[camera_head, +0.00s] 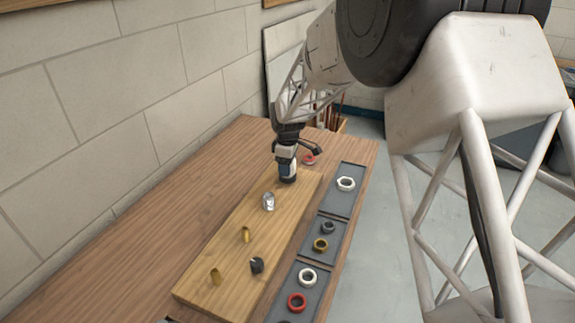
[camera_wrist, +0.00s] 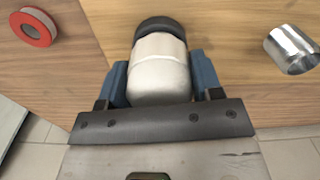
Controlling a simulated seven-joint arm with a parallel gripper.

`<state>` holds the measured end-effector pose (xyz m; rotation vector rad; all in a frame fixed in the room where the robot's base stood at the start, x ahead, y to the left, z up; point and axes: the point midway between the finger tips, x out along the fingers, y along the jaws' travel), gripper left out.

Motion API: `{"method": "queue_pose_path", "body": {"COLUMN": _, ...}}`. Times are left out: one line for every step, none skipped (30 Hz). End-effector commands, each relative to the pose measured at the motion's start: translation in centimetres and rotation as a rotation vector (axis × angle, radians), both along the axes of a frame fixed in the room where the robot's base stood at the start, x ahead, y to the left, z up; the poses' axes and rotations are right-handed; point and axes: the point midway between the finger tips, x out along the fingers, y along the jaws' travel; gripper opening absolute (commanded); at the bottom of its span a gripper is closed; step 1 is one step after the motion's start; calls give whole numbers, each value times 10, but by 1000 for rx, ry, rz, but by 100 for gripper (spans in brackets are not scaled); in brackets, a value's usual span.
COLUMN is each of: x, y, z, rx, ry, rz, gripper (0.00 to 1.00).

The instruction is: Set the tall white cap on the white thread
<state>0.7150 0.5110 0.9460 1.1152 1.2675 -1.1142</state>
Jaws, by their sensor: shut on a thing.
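My gripper (camera_head: 287,164) is at the far end of the light wooden board. In the wrist view its blue fingers are shut on the sides of the tall white cap (camera_wrist: 160,78), a pale rounded cylinder. A dark round piece (camera_wrist: 160,24) shows at the cap's far end, and also in the head view (camera_head: 288,179), directly below the fingers and close to the board. I cannot tell whether it belongs to the cap or the board. I cannot make out the white thread; it may be hidden beneath the cap.
The board (camera_head: 225,240) also carries a silver cylinder (camera_head: 268,202), two brass pieces (camera_head: 246,235) and a black piece (camera_head: 257,265). Grey trays (camera_head: 337,207) on the right hold several nuts and rings. A red-and-white roll (camera_wrist: 34,27) lies beside the board. The table's left side is clear.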

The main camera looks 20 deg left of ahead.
Motion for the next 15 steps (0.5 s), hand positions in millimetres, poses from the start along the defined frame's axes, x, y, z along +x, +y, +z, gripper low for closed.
{"method": "queue_pose_path", "body": {"x": 0, "y": 0, "z": 0, "rx": 0, "ry": 0, "rz": -13, "gripper": 36}}
{"method": "queue_pose_path", "body": {"x": 0, "y": 0, "z": 0, "rx": 0, "ry": 0, "rz": -24, "gripper": 36}}
{"method": "queue_pose_path", "body": {"x": 0, "y": 0, "z": 0, "rx": 0, "ry": 0, "rz": -44, "gripper": 36}}
{"method": "queue_pose_path", "body": {"x": 0, "y": 0, "z": 0, "rx": 0, "ry": 0, "rz": -60, "gripper": 36}}
{"method": "queue_pose_path", "body": {"x": 0, "y": 0, "z": 0, "rx": 0, "ry": 0, "rz": -81, "gripper": 36}}
{"method": "queue_pose_path", "body": {"x": 0, "y": 0, "z": 0, "rx": 0, "ry": 0, "rz": -110, "gripper": 36}}
{"method": "queue_pose_path", "body": {"x": 0, "y": 0, "z": 0, "rx": 0, "ry": 0, "rz": -132, "gripper": 36}}
{"method": "queue_pose_path", "body": {"x": 0, "y": 0, "z": -1, "rx": 0, "ry": 0, "rz": -156, "gripper": 36}}
{"method": "queue_pose_path", "body": {"x": 0, "y": 0, "z": -1, "rx": 0, "ry": 0, "rz": -188, "gripper": 36}}
{"method": "queue_pose_path", "body": {"x": 0, "y": 0, "z": -1, "rx": 0, "ry": 0, "rz": -212, "gripper": 36}}
{"method": "queue_pose_path", "body": {"x": 0, "y": 0, "z": -1, "rx": 0, "ry": 0, "rz": -237, "gripper": 36}}
{"method": "queue_pose_path", "body": {"x": 0, "y": 0, "z": -2, "rx": 0, "ry": 0, "rz": -268, "gripper": 36}}
{"method": "queue_pose_path", "body": {"x": 0, "y": 0, "z": -2, "rx": 0, "ry": 0, "rz": -292, "gripper": 36}}
{"method": "queue_pose_path", "body": {"x": 0, "y": 0, "z": -2, "rx": 0, "ry": 0, "rz": -315, "gripper": 36}}
{"method": "queue_pose_path", "body": {"x": 0, "y": 0, "z": -2, "rx": 0, "ry": 0, "rz": -347, "gripper": 36}}
